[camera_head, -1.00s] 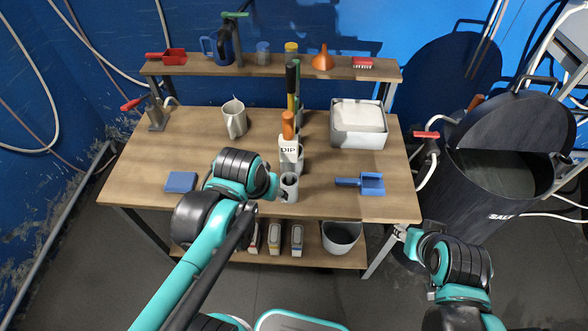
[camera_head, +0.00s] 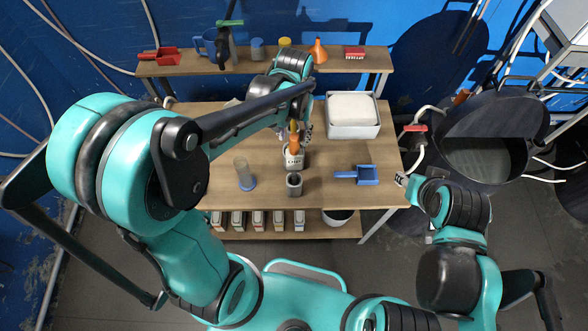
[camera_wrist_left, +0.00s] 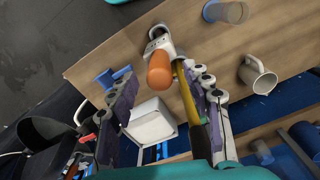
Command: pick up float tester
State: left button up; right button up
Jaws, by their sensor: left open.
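A tool with an orange handle (camera_head: 294,135) stands in a white holder marked DIP (camera_head: 293,158) on the table. I cannot tell whether it is the float tester. In the left wrist view the orange handle (camera_wrist_left: 159,70) lies between the fingers of my left gripper (camera_wrist_left: 165,105), which is open. A yellow handle (camera_wrist_left: 186,92) is close beside its right-hand finger. In the head view my left gripper (camera_head: 293,128) is over the holder, partly hidden by its arm. My right gripper (camera_head: 403,180) is near the table's right edge; its fingers are too small to read.
A clear cylinder with a blue base (camera_head: 244,172) and a grey cup (camera_head: 294,185) stand near the front. A white jug (camera_wrist_left: 258,75) shows in the left wrist view. A shelf (camera_head: 350,66) runs behind.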

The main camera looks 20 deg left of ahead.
aim_at(294, 147)
pick_arm(q)
notch_tip(294, 147, down, 7)
jog(key=shift+w+r, duration=0.1)
jog(key=shift+r, duration=0.1)
grip_shut()
